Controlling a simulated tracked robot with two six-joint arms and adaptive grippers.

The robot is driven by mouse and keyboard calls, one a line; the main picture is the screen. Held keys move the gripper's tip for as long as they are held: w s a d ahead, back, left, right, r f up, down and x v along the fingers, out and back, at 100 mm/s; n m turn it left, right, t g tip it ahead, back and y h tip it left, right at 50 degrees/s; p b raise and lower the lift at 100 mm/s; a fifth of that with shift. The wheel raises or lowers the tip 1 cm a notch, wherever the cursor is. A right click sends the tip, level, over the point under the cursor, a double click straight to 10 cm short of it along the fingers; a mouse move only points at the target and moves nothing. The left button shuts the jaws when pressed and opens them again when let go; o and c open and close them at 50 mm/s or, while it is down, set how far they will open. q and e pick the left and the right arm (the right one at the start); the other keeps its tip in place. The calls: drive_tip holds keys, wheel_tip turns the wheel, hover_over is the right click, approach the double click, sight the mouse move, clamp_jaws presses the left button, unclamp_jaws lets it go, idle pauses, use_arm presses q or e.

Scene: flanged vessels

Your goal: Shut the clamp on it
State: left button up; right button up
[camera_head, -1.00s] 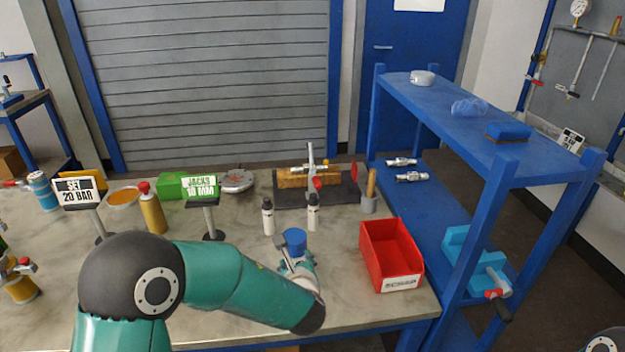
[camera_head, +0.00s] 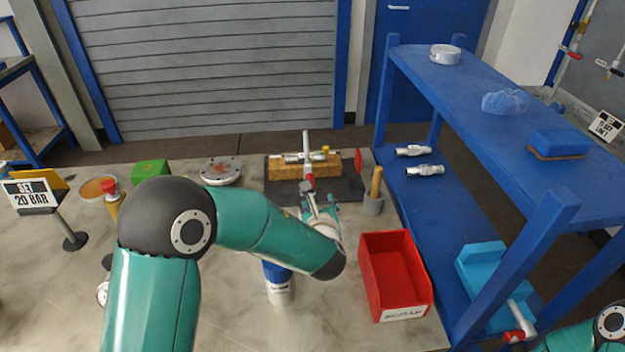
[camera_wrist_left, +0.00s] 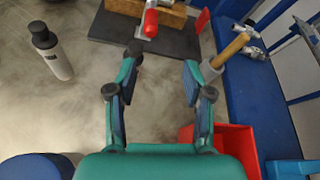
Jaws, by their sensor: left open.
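The clamp (camera_head: 307,148) stands on a dark mat (camera_head: 348,188) at the back of the bench, with a pale upright bar and a red grip low at its front. A wooden block (camera_head: 278,172) is beside it, with a silver metal piece (camera_head: 292,157) lying along its top. The red grip also shows in the wrist view (camera_wrist_left: 150,22). My left gripper (camera_head: 318,200) is open and empty, just in front of the clamp. Its fingers (camera_wrist_left: 163,65) point towards the mat, with the red grip beyond them. My right gripper is out of view.
A red scrap bin (camera_head: 395,275) is right of my left arm. A grey holder with a wooden handle (camera_head: 375,190) stands right of the mat. A black-capped bottle (camera_wrist_left: 50,50) stands left of the fingers. A blue shelf (camera_head: 480,110) bounds the right side.

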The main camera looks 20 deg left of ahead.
sight(310, 177)
use_arm(q)
drive_tip(key=p+x, duration=0.1)
drive_tip(key=x, duration=0.3)
drive_tip(key=a+p+x, duration=0.1)
drive_tip(key=p+x, duration=0.1)
drive_tip(key=x, duration=0.3)
drive_tip(key=p+x, duration=0.1)
drive_tip(key=x, duration=0.4)
drive_tip(key=shift+s+a, duration=0.3)
drive_tip(key=shift+w+a+f+p, duration=0.15)
drive_tip(key=shift+w+f+p, duration=0.15)
drive_tip(key=shift+w, duration=0.25)
clamp_jaws()
